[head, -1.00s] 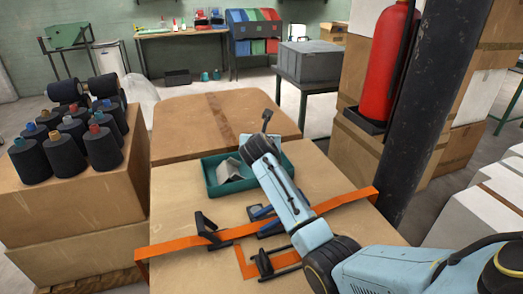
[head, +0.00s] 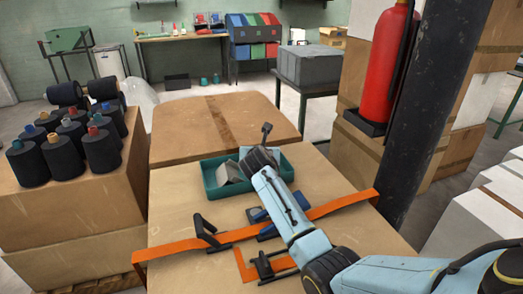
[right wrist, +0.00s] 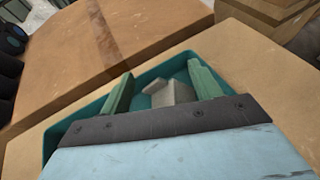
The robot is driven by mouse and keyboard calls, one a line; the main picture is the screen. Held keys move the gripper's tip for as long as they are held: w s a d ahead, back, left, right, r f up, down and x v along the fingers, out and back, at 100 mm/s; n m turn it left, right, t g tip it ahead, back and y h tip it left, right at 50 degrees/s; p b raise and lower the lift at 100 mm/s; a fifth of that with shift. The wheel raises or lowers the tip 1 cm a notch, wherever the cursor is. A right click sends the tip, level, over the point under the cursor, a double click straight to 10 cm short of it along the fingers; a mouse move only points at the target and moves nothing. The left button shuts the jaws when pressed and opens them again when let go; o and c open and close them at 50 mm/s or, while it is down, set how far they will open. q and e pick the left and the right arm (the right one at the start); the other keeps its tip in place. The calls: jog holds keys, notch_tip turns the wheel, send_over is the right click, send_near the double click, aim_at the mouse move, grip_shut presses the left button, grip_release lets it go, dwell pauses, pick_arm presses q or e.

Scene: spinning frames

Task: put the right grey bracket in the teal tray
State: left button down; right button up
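The teal tray (head: 208,184) lies on the cardboard-coloured top, partly covered by my right arm. A grey bracket (head: 229,172) stands in the left part of the tray. In the right wrist view, the tray (right wrist: 52,138) lies below my right gripper (right wrist: 160,70). Its two green fingers are wide apart, and a grey bracket (right wrist: 172,94) shows between and beyond them, inside the tray. I cannot tell whether the right finger touches it. The head view hides the fingers behind my wrist. My left gripper is not in view.
An orange strap (head: 340,203) crosses the top in front of the tray. A black handle-like piece (head: 205,229), another black piece (head: 264,266) and blue pieces (head: 258,215) lie near it. Dark cones (head: 62,157) stand at left. A black post (head: 425,110) rises at right.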

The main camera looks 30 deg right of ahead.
jog(key=shift+r, duration=0.1)
jog(key=shift+s+r, duration=0.1)
jog(key=p+v, duration=0.2)
jog(key=v, duration=0.3)
jog(key=shift+s+a+r, duration=0.15)
jog(key=shift+s+a, duration=0.05)
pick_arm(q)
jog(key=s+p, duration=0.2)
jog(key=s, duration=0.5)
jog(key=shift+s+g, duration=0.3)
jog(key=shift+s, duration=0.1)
pick_arm(e)
jog(key=v, duration=0.6)
